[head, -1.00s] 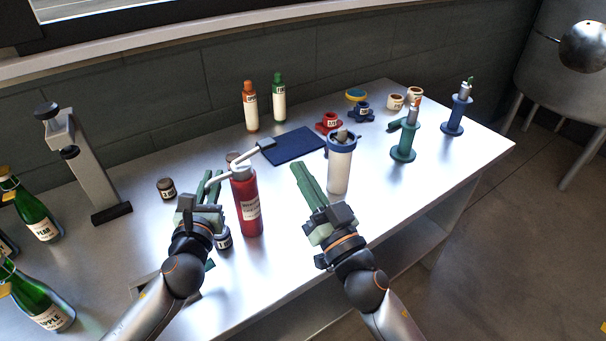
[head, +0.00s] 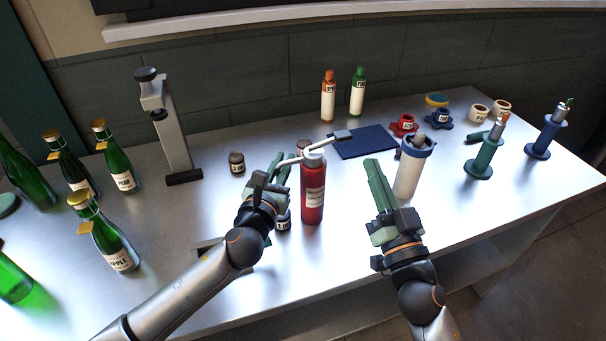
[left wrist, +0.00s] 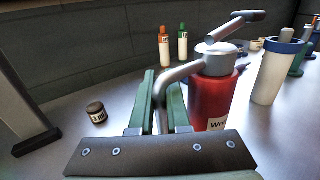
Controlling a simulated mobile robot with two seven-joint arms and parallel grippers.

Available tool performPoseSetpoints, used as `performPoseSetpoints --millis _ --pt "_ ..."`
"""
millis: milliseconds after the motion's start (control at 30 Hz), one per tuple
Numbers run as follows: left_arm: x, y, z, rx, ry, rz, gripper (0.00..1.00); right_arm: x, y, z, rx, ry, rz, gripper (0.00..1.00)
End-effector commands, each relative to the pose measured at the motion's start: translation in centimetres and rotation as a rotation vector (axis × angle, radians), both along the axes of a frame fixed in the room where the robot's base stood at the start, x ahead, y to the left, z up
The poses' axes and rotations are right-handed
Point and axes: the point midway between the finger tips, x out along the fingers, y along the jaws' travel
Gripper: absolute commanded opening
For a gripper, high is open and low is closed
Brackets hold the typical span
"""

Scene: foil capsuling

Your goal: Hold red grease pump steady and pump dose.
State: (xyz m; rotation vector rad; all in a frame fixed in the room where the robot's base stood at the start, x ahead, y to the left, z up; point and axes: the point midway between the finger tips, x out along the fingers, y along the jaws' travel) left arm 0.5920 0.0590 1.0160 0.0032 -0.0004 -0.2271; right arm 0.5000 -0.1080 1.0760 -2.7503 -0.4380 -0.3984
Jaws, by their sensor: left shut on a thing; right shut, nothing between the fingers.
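The red grease pump (head: 313,190) stands upright on the metal table, with a white cap, a bent grey spout to the left and a lever with a dark end to the right. My left gripper (head: 278,168) is at its left side. In the left wrist view, the green fingers (left wrist: 163,90) are shut on the grey spout (left wrist: 178,72), and the red body (left wrist: 212,100) stands just right of them. My right gripper (head: 374,170) is shut and empty, apart from the pump on its right, with its fingers pointing away over the table.
A white cup with a blue rim (head: 409,172) stands close right of my right gripper. A dark blue mat (head: 365,143) lies behind the pump. A small dark jar (head: 237,162) and a grey stand (head: 175,135) are at the left, with green bottles (head: 112,243) beyond.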

Motion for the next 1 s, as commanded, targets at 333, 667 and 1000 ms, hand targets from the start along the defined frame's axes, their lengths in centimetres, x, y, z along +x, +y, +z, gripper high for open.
performPoseSetpoints --millis 333,667,1000 --pt "-0.01 -0.01 -0.05 0.000 0.001 0.000 0.00 0.00 0.00 0.00 0.000 0.000 0.000 0.00" --pt "-0.01 0.00 -0.03 0.000 0.001 0.000 0.49 0.00 0.00 0.00 0.000 0.000 0.000 0.00" --pt "-0.36 0.09 -0.05 0.001 0.000 0.000 0.49 0.00 0.00 0.00 0.000 0.000 0.000 0.00"
